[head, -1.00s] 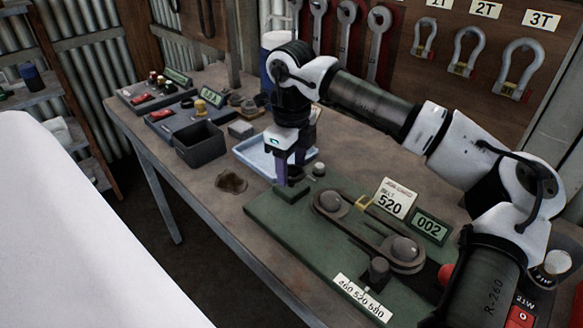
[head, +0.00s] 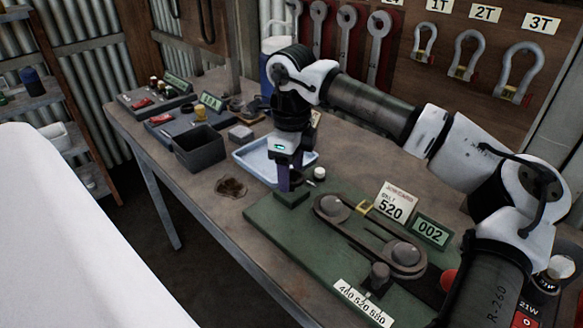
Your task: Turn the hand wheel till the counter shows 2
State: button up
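The counter (head: 432,230) is a small green display on the green base board (head: 285,226), and it reads 002. My gripper (head: 290,184) points down at the board's far left corner, just above or at a small green block (head: 291,197). A dark round part shows by the fingertips; I cannot tell whether they touch it, or whether the fingers are open or shut. A belt (head: 370,240) runs round two pulleys on the board. No hand wheel is clearly recognisable. A red round part (head: 449,279) at the board's right is partly hidden by my arm.
A card reading 520 (head: 393,202) stands behind the belt. A label strip (head: 362,302) lies at the board's front. A blue-white tray (head: 250,164) sits behind my gripper, with a dark open box (head: 200,149) to its left. Shackles and wrenches hang on the back board.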

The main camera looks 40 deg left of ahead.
jog(key=shift+o, duration=1.3)
jog(key=shift+r, duration=0.1)
notch_tip(320, 180, up, 14)
jog(key=b, duration=0.1)
jog(key=shift+f, duration=0.2)
